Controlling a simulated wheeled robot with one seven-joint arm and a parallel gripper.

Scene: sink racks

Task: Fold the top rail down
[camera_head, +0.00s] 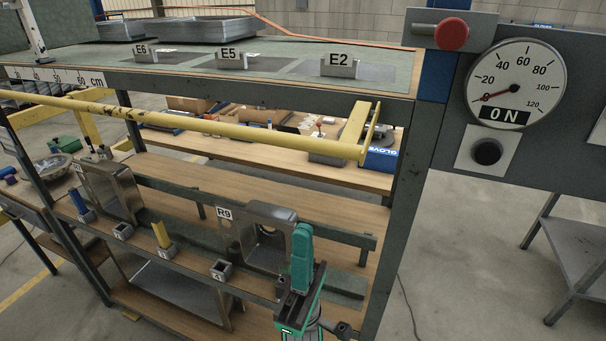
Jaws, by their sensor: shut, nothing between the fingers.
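The top rail is a yellow bar (220,131) that runs across the front of the rack, just below its top shelf. Its paint is worn in dark patches toward the left. At its right end a yellow bracket (354,124) reaches up and back to the rack's right post. My gripper (302,232), teal and black, is at the lower middle in front of the rack. It is shut and empty, below the rail's right end and apart from it. The rail's far left end is cut off by the picture edge.
The top shelf (290,72) carries tags E6, E5 and E2. A gauge panel with a red knob (452,34) is at right.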

